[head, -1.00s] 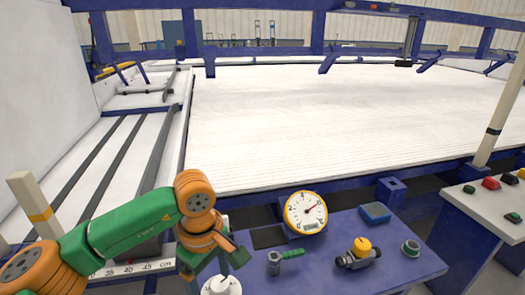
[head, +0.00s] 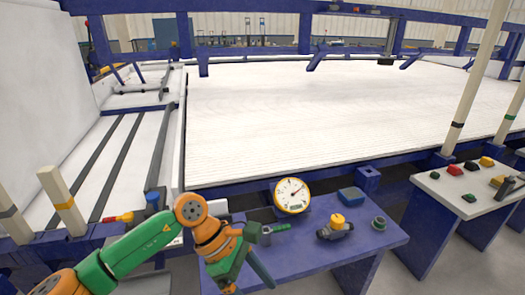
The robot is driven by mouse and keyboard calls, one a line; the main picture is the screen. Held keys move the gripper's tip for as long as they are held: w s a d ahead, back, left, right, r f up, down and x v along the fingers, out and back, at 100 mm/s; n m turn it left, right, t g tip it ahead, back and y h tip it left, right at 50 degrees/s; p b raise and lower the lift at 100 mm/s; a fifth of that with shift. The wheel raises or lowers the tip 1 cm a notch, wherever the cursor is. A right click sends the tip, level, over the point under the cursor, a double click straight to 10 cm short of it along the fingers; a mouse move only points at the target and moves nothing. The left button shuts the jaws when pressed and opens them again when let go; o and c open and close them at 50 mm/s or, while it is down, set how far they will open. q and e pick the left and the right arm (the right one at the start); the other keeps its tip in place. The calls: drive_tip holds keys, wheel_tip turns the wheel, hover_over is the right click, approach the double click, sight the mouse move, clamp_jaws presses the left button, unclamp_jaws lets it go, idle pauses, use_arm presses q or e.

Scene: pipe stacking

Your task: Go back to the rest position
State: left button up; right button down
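My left arm, green and orange, comes in from the lower left of the head view. Its gripper (head: 247,272) points down in front of the left end of the blue bench. The fingers look spread apart, with nothing seen between them; their tips are close to the bottom of the picture. My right gripper is not in view. No pipe is seen in either gripper.
The blue bench (head: 345,247) carries a round gauge (head: 291,194), a bolt-like part with a green handle (head: 272,230), a yellow-topped valve (head: 336,227) and a blue block (head: 351,195). A white control table (head: 450,200) stands right. A large white bed (head: 330,110) lies behind.

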use_arm(q)
drive_tip(key=w+d+r+n+h+p, duration=0.1)
drive_tip(key=d+r+n+h+p, duration=0.4)
drive_tip(key=d+r+h, duration=0.15)
drive_tip(key=w+a+r+n+t+h+p, duration=0.1)
drive_tip(key=w+r+n+t+h+p, duration=0.45)
drive_tip(key=n, duration=0.95)
drive_tip(key=w+a+f+n+t+y+p, duration=0.3)
drive_tip(key=a+f+n+t+y+p, duration=0.75)
drive_tip(key=n, duration=0.85)
drive_tip(key=s+a+f+n+g+y+p, duration=0.2)
drive_tip(key=s+a+f+n+g+y, duration=0.35)
drive_tip(key=s+a+f+n, duration=0.5)
drive_tip(key=s+a+f+n+g+y+p, duration=0.1)
drive_tip(key=s+f+n+g, duration=0.1)
drive_tip(key=s, duration=1.1)
drive_tip(key=s+a+f+n+g+y+p, duration=0.1)
drive_tip(key=s+f+g, duration=0.3)
drive_tip(key=s, duration=1)
drive_tip(key=shift+a+f+n+g+y+p, duration=0.35)
drive_tip(key=shift+a+f+n+y+p, duration=0.15)
drive_tip(key=shift+n+p, duration=0.25)
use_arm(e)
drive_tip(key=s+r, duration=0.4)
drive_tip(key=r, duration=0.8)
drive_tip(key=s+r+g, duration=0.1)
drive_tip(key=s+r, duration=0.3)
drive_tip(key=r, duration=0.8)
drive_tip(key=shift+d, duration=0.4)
